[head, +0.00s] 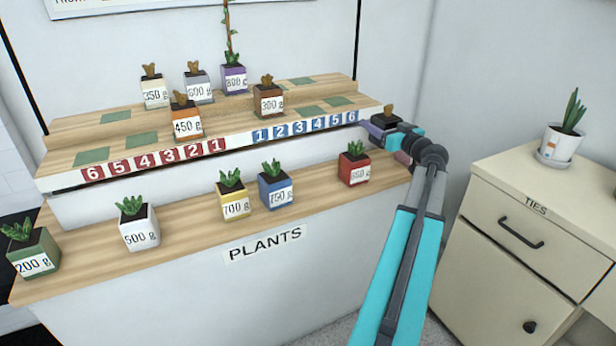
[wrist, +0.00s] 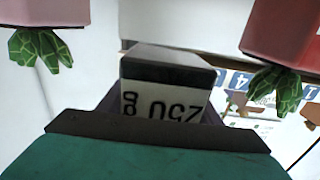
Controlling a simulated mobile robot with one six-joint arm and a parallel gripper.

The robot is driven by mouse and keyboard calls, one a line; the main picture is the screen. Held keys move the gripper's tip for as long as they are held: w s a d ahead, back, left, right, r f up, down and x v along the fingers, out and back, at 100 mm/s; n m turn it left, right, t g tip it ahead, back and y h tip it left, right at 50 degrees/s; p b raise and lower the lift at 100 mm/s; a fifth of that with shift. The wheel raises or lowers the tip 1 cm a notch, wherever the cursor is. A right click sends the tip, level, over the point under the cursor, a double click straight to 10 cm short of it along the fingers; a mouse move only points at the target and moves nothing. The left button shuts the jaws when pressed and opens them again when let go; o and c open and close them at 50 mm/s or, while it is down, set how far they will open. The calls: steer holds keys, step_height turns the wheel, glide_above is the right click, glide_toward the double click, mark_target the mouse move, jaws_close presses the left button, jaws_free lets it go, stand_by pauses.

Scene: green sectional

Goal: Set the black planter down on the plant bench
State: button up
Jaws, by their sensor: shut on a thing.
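The black planter (wrist: 175,70), with a white label reading 250 g, is held in my gripper (wrist: 165,110). It appears upside down in the wrist view. In the head view the dark planter (head: 380,127) with a small brown plant is partly hidden by my gripper (head: 396,133). It is just beyond the right end of the upper step of the plant bench (head: 330,197), near the blue 6. I cannot tell whether it touches the bench. The bench has wooden steps, green mats and a PLANTS label.
A red planter (head: 354,168) and a partly hidden pink planter (head: 403,158) stand on the lower step near my gripper. Several other planters occupy both levels. Green mats by the blue numbers (head: 336,102) are bare. A cream cabinet (head: 528,220) with a potted plant stands right.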

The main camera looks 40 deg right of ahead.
mark_target(376, 141)
steer(key=shift+f+b, duration=0.3)
steer(key=shift+f, duration=2.8)
steer(key=shift+f, duration=0.1)
steer(key=shift+f, duration=1.8)
steer(key=shift+f+b, duration=0.15)
steer(key=shift+b, duration=0.25)
steer(key=o, duration=1.2)
steer(key=shift+o, duration=0.2)
steer(key=shift+s+a+p, duration=0.1)
steer(key=shift+s+p, duration=0.05)
steer(key=shift+p, duration=0.15)
steer(key=v, duration=1.1)
steer(key=shift+s, duration=0.35)
